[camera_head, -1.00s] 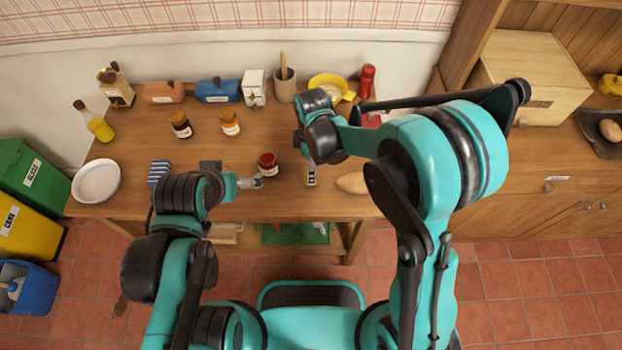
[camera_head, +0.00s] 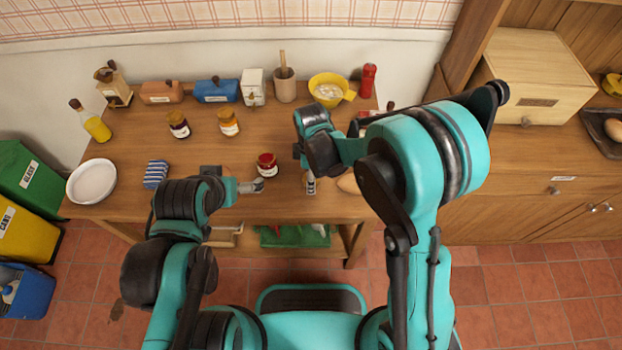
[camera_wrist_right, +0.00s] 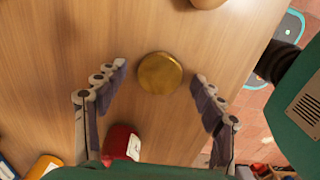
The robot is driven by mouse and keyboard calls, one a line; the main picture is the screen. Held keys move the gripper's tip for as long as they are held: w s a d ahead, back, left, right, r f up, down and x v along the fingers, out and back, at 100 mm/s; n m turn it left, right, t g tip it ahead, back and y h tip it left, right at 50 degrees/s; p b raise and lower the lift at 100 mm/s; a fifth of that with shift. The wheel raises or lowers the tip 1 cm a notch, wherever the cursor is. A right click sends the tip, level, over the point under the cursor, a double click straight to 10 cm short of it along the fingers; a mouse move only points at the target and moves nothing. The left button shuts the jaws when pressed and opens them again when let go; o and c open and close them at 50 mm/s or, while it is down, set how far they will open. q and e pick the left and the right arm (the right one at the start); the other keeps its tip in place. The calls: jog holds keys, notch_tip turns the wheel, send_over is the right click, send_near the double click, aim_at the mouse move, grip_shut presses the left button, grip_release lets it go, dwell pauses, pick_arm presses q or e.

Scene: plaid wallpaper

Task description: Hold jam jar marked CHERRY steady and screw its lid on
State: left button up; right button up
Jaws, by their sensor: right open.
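The red jam jar (camera_head: 267,164) stands upright on the table in the head view. Its label is too small to read there. Low in the right wrist view, the red jar (camera_wrist_right: 121,143) shows a white label, also unreadable. A round gold lid (camera_wrist_right: 160,73) lies flat on the table, apart from the jar. My right gripper (camera_wrist_right: 160,80) is open above the lid, one finger to each side. In the head view my right gripper (camera_head: 311,184) points down, right of the jar. My left gripper (camera_head: 258,185) is low at the jar's near left; its jaw gap is unclear.
Two other jars, one dark (camera_head: 178,125) and one orange (camera_head: 229,122), stand further back. A white plate (camera_head: 92,181) and a striped cloth (camera_head: 156,174) lie left. A yellow bowl (camera_head: 328,88) and red bottle (camera_head: 367,80) are at the back right. The table's front edge is close.

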jog(key=c, duration=0.8)
jog(key=shift+o, duration=0.2)
jog(key=shift+r+p, duration=0.35)
jog(key=shift+r, duration=0.25)
jog(key=r, duration=0.1)
jog(key=r+p, duration=0.1)
jog(key=d+r+p, duration=0.1)
jog(key=r, duration=0.1)
jog(key=shift+s, duration=0.25)
jog(key=s+d+r+p, duration=0.3)
jog(key=s+d+r, duration=0.1)
jog(key=d, duration=0.5)
jog(key=shift+s+d+r, duration=0.25)
jog(key=shift+r, duration=0.65)
